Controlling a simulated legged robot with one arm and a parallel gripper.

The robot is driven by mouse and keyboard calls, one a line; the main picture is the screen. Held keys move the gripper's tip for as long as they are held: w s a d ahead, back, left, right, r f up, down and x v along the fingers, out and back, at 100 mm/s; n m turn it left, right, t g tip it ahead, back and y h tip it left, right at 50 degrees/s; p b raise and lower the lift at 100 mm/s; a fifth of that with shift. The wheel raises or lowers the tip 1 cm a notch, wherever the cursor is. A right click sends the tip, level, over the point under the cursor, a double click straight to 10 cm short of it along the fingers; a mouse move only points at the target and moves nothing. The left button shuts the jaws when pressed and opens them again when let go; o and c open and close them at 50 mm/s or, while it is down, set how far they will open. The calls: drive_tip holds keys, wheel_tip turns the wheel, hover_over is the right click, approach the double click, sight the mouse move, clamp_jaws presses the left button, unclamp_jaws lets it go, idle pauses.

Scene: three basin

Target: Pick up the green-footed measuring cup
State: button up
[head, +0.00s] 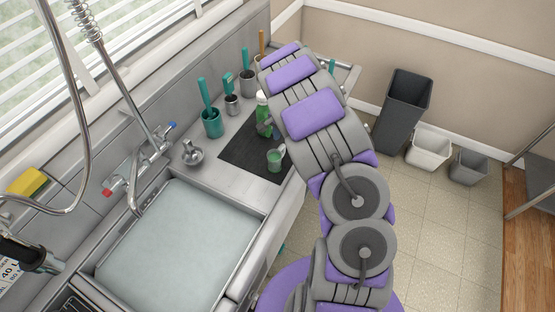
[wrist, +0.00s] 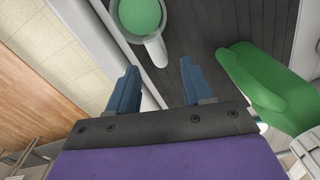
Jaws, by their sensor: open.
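The measuring cup (head: 275,159) stands on a dark ribbed mat on the sink counter, pale with green showing. In the wrist view the cup (wrist: 140,14) is at the top, cut off by the frame edge, with a green round area and a pale handle (wrist: 154,50) pointing toward my gripper. My gripper (wrist: 160,87) is open, with two blue fingers apart and nothing between them. The handle's end lies just beyond the gap between the fingertips.
A green bottle (head: 263,114), also in the wrist view (wrist: 264,78), stands close to the right finger there. The dark mat (head: 238,157) has bare room left of the cup. Teal and grey holders (head: 212,124) line the back; a filled basin (head: 180,248) is in front.

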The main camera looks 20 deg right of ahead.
sight(284, 150)
drive_tip(key=shift+a+f, duration=0.25)
drive_tip(key=shift+f, duration=0.25)
drive_tip(key=shift+a+f, duration=0.25)
drive_tip(key=shift+f, duration=0.2)
drive_tip(key=shift+d+f, duration=0.75)
drive_tip(key=shift+d, duration=0.15)
drive_tip(key=f, duration=0.2)
drive_tip(key=f+b, duration=0.1)
drive_tip(key=shift+w+d+f, duration=0.15)
drive_tip(key=shift+d+f, duration=0.05)
drive_tip(key=shift+f, duration=0.15)
drive_tip(key=shift+a+f, duration=0.2)
drive_tip(key=shift+a, duration=0.15)
drive_tip(key=shift+a+r, duration=0.15)
drive_tip(key=shift+a, duration=0.4)
drive_tip(key=shift+d, duration=0.1)
drive_tip(key=shift+c, duration=1.2)
drive_tip(key=shift+d, duration=0.75)
drive_tip(key=c, duration=0.6)
drive_tip(key=shift+a, duration=0.15)
clamp_jaws()
drive_tip(key=shift+a, duration=0.55)
